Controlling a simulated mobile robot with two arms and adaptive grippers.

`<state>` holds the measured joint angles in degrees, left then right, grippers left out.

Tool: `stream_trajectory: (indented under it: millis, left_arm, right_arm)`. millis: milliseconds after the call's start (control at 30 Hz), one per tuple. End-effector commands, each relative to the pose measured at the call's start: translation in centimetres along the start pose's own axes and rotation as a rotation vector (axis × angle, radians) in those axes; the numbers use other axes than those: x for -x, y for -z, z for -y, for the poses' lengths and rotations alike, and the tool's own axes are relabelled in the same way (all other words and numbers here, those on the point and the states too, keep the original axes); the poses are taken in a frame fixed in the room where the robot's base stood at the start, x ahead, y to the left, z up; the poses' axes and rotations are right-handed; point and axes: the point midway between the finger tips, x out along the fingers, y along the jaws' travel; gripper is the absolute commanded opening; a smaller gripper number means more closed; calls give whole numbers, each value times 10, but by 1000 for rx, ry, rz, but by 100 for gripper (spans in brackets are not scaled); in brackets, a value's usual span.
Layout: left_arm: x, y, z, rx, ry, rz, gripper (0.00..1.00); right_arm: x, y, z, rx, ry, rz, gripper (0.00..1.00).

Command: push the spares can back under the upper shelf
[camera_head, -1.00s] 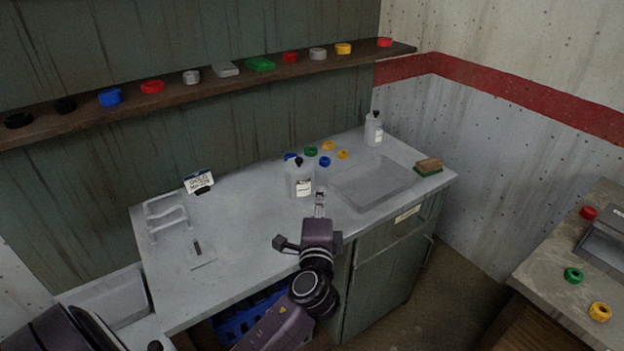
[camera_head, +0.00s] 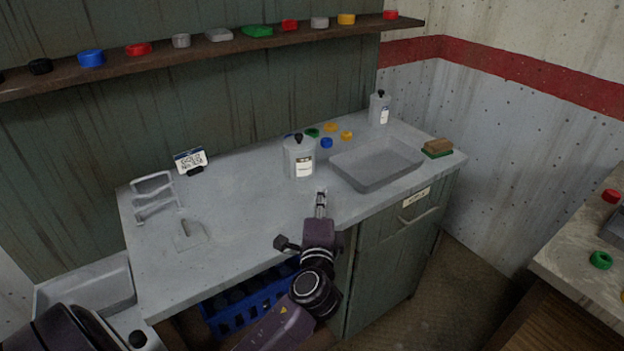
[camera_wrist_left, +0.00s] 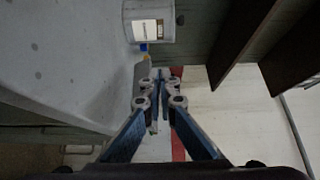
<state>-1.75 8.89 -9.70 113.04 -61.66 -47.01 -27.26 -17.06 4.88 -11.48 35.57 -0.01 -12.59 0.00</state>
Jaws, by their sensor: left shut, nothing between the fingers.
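The spares can, a grey can with a white label and a black knob (camera_head: 299,160), stands upright on the grey worktop (camera_head: 235,210). It also shows in the wrist view (camera_wrist_left: 145,14), cut by the top edge. The upper shelf (camera_head: 215,50) runs along the wall above and behind it. My left gripper (camera_head: 320,196) is shut and empty, in front of the can and a little to its right, with a gap between them in the picture. The wrist view shows its fingers together (camera_wrist_left: 160,80). My right gripper is not in view.
A card sign (camera_head: 190,160) and wire rack (camera_head: 155,195) stand left. The worktop between is clear.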

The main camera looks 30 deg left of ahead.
Motion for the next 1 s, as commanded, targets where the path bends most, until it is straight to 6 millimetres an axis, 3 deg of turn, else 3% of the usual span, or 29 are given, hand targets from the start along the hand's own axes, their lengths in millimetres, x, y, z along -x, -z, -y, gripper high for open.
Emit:
stream_trajectory:
  millis: [33, 267, 733, 1000]
  left_arm:
    - [0, 0, -6, 0, 1, 0, 0]
    - [-16, 0, -4, -1, 3, 1, 0]
    - [-102, 0, -4, -1, 1, 2, 0]
    - [-125, -25, -5, -2, 0, 0, 0]
  right_arm:
    - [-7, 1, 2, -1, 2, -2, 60]
    - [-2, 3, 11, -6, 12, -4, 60]
    - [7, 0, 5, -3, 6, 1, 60]
    - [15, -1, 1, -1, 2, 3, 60]
